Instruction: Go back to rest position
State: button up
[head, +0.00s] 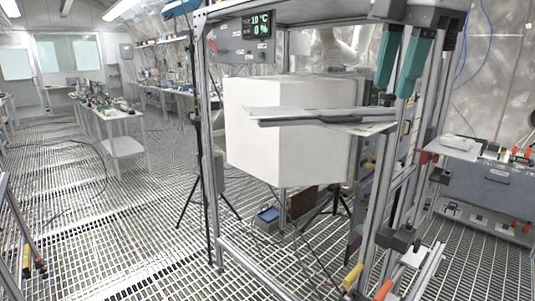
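My gripper (401,70) appears at the upper right of the head view, with two teal fingers pointing down from a dark body. The fingers are apart, and I see nothing held between them. It shows in front of the right side of a metal frame rig (205,130), to the right of a large white box (265,150). I cannot tell its exact distance from the frame's posts.
A flat grey plate (310,114) juts out in front of the white box. A display panel (257,25) hangs above. A tripod (197,190) and blue box (267,218) stand on the grating floor. A grey cabinet (485,190) is at right. Open floor (90,225) lies left.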

jog(key=s+d+f+m, duration=0.3)
jog(key=s+f+m, duration=0.1)
jog(key=f+m, duration=0.3)
jog(key=s+d+f+m, duration=0.3)
jog(key=f+m, duration=0.4)
jog(key=f, duration=0.5)
jog(key=s+d+f+m, duration=0.3)
jog(key=s+f+m, duration=0.3)
jog(key=f, duration=0.3)
jog(key=shift+d+f+m+g+h, duration=0.3)
jog(key=shift+f+m+g, duration=0.05)
jog(key=shift+m+g, duration=0.05)
jog(key=shift+d, duration=0.1)
